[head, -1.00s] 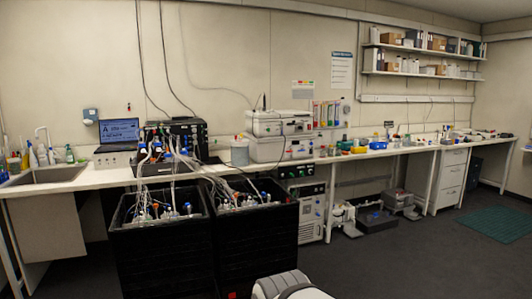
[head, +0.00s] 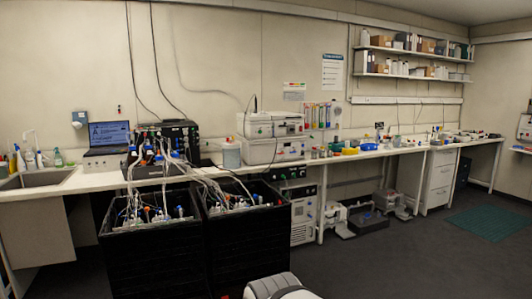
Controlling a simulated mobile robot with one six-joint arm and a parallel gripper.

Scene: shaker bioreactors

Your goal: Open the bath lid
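I cannot make out a bath lid for certain in the head view. Two black open-topped tubs (head: 150,262) stand side by side in front of the bench, with vessels and pale tubing in their tops. Whether any of these is the bath is not clear. My gripper is not in view; only a pale rounded part of my own body shows at the bottom edge.
A long white bench (head: 395,151) runs along the wall, with a sink (head: 38,179) at the left and a laptop (head: 108,134) beside it. Drawers (head: 441,178) and small floor equipment (head: 368,220) sit under it. The dark floor at the right front is clear, with a green mat (head: 490,222).

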